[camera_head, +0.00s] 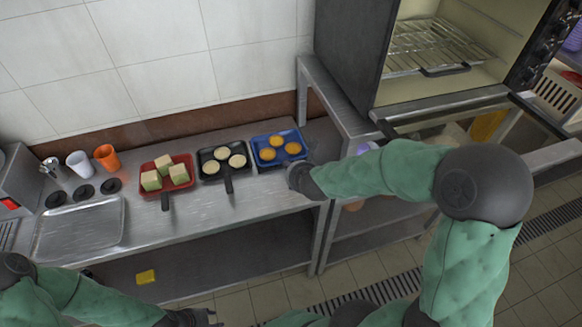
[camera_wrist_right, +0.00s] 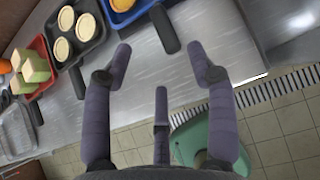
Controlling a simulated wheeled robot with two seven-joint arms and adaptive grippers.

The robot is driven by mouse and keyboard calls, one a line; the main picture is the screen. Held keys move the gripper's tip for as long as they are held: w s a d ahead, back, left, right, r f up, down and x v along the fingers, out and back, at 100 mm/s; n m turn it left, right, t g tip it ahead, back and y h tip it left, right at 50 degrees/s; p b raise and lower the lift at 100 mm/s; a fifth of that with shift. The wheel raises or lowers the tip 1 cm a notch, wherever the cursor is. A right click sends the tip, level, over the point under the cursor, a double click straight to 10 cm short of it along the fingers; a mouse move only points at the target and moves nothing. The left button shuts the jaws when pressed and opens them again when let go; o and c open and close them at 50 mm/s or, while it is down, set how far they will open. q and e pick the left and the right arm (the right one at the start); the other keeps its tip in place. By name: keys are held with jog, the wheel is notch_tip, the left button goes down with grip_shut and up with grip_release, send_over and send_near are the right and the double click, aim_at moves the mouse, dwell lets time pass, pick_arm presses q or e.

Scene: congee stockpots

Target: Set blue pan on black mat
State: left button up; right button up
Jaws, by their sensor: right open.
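The blue pan (camera_head: 281,159) holds several round orange-yellow pieces and sits on the steel counter, at the right end of the row of pans. It also shows at the top of the right wrist view (camera_wrist_right: 130,18), with its dark handle (camera_wrist_right: 165,30) pointing towards my fingers. My right gripper (camera_head: 298,180) is open and empty by that handle; in the right wrist view (camera_wrist_right: 159,50) the handle is between and beyond the fingertips, apart from them. My left gripper (camera_head: 192,317) is at the bottom edge, partly cut off.
A black pan (camera_head: 222,172) with pale rounds and a red pan (camera_head: 152,190) with green-white cubes stand left of the blue pan. A steel tray (camera_head: 80,228), white cup (camera_head: 79,164) and orange cup (camera_head: 106,157) are further left. An open oven (camera_head: 440,55) stands right.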

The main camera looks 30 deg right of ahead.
jog(key=shift+v, duration=1.15)
